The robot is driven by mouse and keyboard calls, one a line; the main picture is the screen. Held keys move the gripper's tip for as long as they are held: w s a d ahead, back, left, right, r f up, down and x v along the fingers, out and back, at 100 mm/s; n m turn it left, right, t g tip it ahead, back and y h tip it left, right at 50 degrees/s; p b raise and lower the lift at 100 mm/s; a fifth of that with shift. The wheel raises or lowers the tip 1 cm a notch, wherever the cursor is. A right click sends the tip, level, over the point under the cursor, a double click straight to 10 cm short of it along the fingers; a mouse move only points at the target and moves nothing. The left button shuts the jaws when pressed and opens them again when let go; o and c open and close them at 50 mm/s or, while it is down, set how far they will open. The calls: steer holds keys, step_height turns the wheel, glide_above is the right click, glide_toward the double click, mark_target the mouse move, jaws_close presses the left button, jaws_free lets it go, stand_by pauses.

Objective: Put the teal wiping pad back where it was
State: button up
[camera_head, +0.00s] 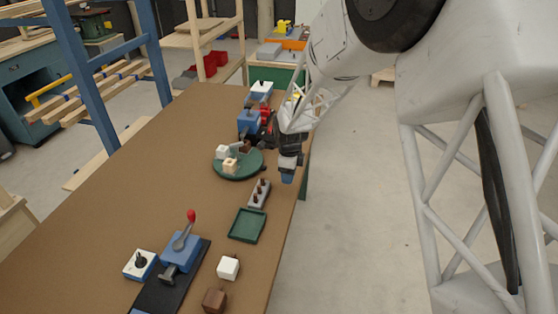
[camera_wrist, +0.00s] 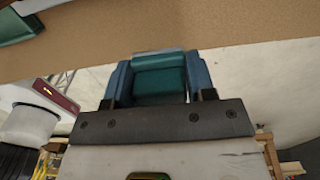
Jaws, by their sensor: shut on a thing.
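My gripper (camera_head: 288,176) is at the right edge of the brown table, to the right of the round green plate. In the wrist view, its two blue fingers (camera_wrist: 158,72) are shut on the teal wiping pad (camera_wrist: 158,84), which sits between them. A lighter grey strip shows along the pad's far edge. The pad cannot be made out in the head view. The wrist view shows the table's edge and pale floor behind the pad, so the gripper is near or past that edge.
A shallow green tray (camera_head: 247,225) lies empty on the table (camera_head: 150,190). A grey block with brown pegs (camera_head: 259,194) is beside it. The round green plate (camera_head: 226,174) holds pale blocks. A blue red-knobbed lever fixture (camera_head: 181,247), a white cube (camera_head: 228,268) and a brown cube (camera_head: 214,300) stand nearer.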

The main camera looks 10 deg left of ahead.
steer(key=shift+w, duration=0.1)
steer(key=w+a, duration=0.2)
steer(key=w, duration=0.2)
steer(key=w+a+f, duration=0.1)
steer(key=w+a, duration=0.1)
steer(key=w, duration=0.3)
steer(key=w+a, duration=0.3)
steer(key=w, duration=0.2)
steer(key=shift+w+f, duration=0.15)
steer(key=shift+f, duration=0.1)
steer(key=shift+f, duration=1.75)
steer(key=shift+f, duration=0.1)
steer(key=o, duration=0.5)
steer(key=shift+c, duration=0.2)
steer(key=o, duration=0.4)
steer(key=shift+o, duration=0.2)
